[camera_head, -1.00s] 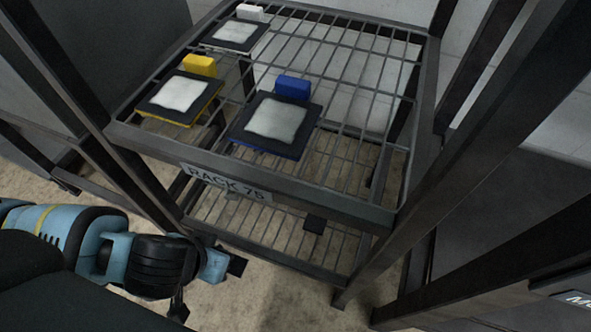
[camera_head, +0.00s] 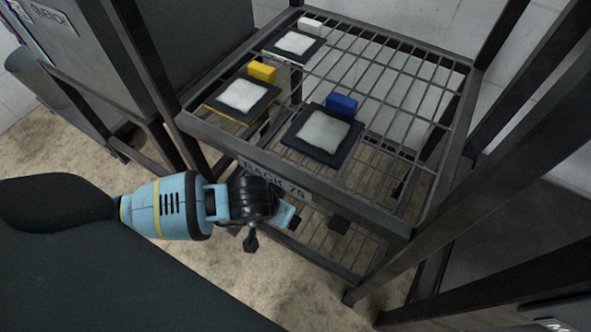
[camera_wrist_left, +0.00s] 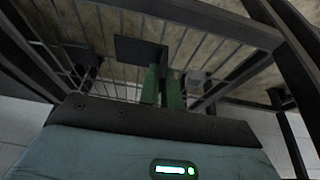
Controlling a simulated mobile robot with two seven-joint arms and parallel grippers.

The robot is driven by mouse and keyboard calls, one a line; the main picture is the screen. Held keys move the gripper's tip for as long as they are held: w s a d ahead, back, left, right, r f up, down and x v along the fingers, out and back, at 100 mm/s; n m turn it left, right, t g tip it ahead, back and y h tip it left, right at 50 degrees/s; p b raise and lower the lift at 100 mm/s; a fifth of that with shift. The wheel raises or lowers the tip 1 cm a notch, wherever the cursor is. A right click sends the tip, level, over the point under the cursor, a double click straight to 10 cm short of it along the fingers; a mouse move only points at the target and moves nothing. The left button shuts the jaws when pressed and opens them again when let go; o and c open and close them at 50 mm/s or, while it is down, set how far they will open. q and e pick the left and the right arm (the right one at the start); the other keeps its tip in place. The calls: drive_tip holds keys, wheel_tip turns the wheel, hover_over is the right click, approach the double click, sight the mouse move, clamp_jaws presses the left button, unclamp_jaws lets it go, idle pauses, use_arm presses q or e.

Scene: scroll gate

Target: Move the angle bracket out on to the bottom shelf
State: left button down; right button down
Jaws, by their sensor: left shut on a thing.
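My left gripper (camera_head: 289,214) is low at the front of the rack, below its label, near the bottom shelf's (camera_head: 322,258) front edge. Its green fingers (camera_wrist_left: 163,88) are shut on the angle bracket, whose dark flat plate (camera_wrist_left: 140,50) shows past the fingertips in the left wrist view. In the head view only a small dark part of the bracket (camera_head: 297,222) shows beyond the gripper. A dark block (camera_head: 340,225) lies on the bottom shelf, right of the gripper. Much of that shelf is hidden by the upper shelf. My right gripper is not in view.
The wire upper shelf (camera_head: 400,95) holds three framed white pads with a yellow block (camera_head: 262,71), a blue block (camera_head: 342,103) and a white block (camera_head: 310,25). Dark posts stand at the rack's sides.

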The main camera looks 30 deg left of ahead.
use_arm(q)
drive_tip(key=w, duration=0.1)
drive_tip(key=w+b, duration=0.1)
drive_tip(key=w, duration=0.1)
drive_tip(key=w+d, duration=0.1)
drive_tip(key=shift+w+f, duration=0.3)
drive_tip(key=shift+f, duration=0.1)
drive_tip(key=shift+w+r, duration=0.1)
drive_tip(key=shift+w, duration=0.2)
drive_tip(key=shift+w+d+b, duration=0.15)
drive_tip(key=shift+w+b, duration=0.35)
drive_tip(key=shift+b, duration=0.05)
wheel_tip(320, 180, down, 4)
drive_tip(key=shift+w+r+b, duration=0.1)
drive_tip(key=shift+r+b, duration=0.1)
drive_tip(key=shift+b, duration=0.85)
drive_tip(key=shift+f, duration=0.15)
drive_tip(key=c, duration=1.6)
unclamp_jaws()
